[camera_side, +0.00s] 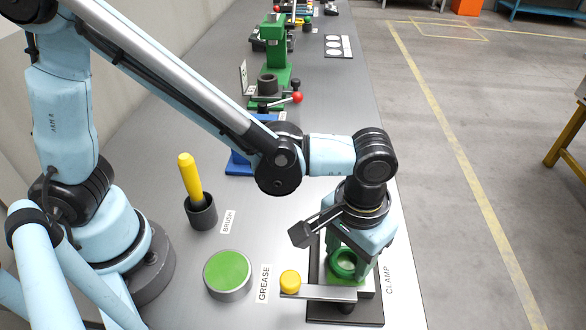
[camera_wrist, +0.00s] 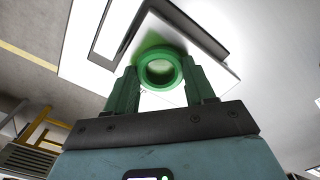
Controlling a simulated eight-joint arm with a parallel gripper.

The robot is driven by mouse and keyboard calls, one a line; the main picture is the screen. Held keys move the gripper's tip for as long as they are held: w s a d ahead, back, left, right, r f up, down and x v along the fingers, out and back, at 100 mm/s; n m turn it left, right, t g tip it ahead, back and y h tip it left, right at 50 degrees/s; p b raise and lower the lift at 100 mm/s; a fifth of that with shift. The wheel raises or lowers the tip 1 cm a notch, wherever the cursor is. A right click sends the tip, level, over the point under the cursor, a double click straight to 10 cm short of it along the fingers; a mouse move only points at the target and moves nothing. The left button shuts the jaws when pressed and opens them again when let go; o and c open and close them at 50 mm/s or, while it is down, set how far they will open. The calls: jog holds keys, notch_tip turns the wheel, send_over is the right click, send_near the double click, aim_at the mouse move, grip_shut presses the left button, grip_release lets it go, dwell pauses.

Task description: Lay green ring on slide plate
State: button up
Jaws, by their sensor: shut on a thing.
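The green ring (camera_side: 343,268) is between the green fingers of my gripper (camera_side: 348,266), low over the clamp station at the front right. In the wrist view the ring (camera_wrist: 160,86) shows its round opening, and my gripper (camera_wrist: 160,76) is shut on it with a finger at each side. A pale, shiny plate (camera_wrist: 218,71) lies beyond the ring and carries a green tint close to it; it appears to be the slide plate. I cannot tell whether the ring touches it. My fingers and wrist hide part of the plate in the side view.
A metal clamp bar (camera_side: 325,293) with a yellow knob (camera_side: 290,281) crosses just in front of the ring. A green-topped grease pot (camera_side: 228,272) and a brush cup (camera_side: 202,212) stand to the left. A blue fixture (camera_side: 240,162) is behind. The bench's right edge is close.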

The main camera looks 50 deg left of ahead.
aim_at(347, 258)
jog(key=shift+f, duration=0.2)
jog(key=o, duration=1)
jog(key=shift+r, duration=0.15)
notch_tip(347, 258, up, 12)
jog(key=w+a+f+t, duration=0.1)
jog(key=a+t, duration=0.6)
jog(key=a, duration=1.7)
jog(key=shift+a+f, duration=0.3)
jog(key=shift+f, duration=0.15)
jog(key=shift+w, duration=0.1)
